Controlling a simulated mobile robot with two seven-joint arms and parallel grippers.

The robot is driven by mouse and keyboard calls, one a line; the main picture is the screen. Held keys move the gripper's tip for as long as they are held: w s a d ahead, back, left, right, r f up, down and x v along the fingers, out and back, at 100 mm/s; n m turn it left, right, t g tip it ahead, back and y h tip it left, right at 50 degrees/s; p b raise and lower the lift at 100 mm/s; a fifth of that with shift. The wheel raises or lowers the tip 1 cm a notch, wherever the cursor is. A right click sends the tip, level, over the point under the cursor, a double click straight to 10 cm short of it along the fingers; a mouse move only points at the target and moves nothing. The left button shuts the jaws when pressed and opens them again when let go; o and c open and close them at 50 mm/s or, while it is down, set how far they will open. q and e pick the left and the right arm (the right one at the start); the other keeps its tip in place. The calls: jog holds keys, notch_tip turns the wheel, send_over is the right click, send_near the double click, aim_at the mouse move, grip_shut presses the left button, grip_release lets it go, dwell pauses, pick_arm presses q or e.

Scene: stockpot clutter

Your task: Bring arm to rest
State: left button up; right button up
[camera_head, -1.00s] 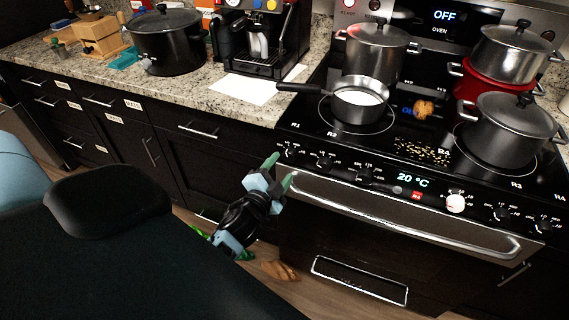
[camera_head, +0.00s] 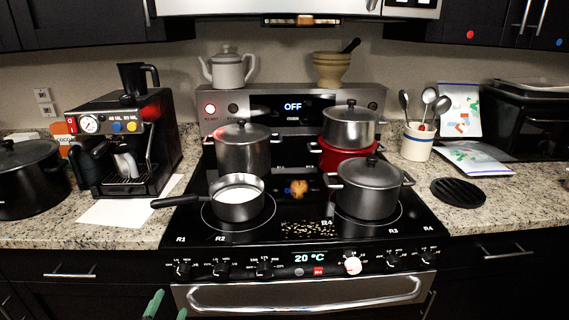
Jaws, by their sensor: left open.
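My left gripper (camera_head: 166,306) shows only by its two green fingertips at the bottom edge of the head view. They are apart with nothing between them, in front of the cabinet just left of the oven handle. The rest of my left arm is out of the picture. My right gripper is not in view. On the stove, a saucepan (camera_head: 238,205) with white contents stands at the front left, and a lidded grey pot (camera_head: 369,192) stands at the front right. A tall lidded stockpot (camera_head: 243,152) stands at the back left.
The oven handle (camera_head: 305,297) sticks out along the front. A lidded pot (camera_head: 348,129) rests on a red pot (camera_head: 345,157) at the back right. An espresso machine (camera_head: 121,140) and a black pot (camera_head: 30,181) stand on the left counter. A utensil crock (camera_head: 417,142) stands at right.

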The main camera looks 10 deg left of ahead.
pick_arm(q)
jog(key=s+d+f+n+g+h+p, duration=0.1)
jog(key=s+d+f, duration=0.3)
jog(key=s, duration=0.6)
jog(key=s+d+f+n+g+h+p, duration=0.2)
jog(key=s+d+f+n+g, duration=0.1)
jog(key=s, duration=0.6)
jog(key=s+d+f+n+g+h+p, duration=0.1)
jog(key=s+d+f+n+g+h, duration=0.1)
jog(key=s+d+f, duration=0.4)
jog(key=s+f+n+g, duration=0.1)
jog(key=s+g, duration=0.1)
jog(key=s, duration=0.2)
jog(key=shift+s+f+p, duration=0.25)
jog(key=shift+s+p, duration=0.05)
jog(key=shift+s, duration=0.05)
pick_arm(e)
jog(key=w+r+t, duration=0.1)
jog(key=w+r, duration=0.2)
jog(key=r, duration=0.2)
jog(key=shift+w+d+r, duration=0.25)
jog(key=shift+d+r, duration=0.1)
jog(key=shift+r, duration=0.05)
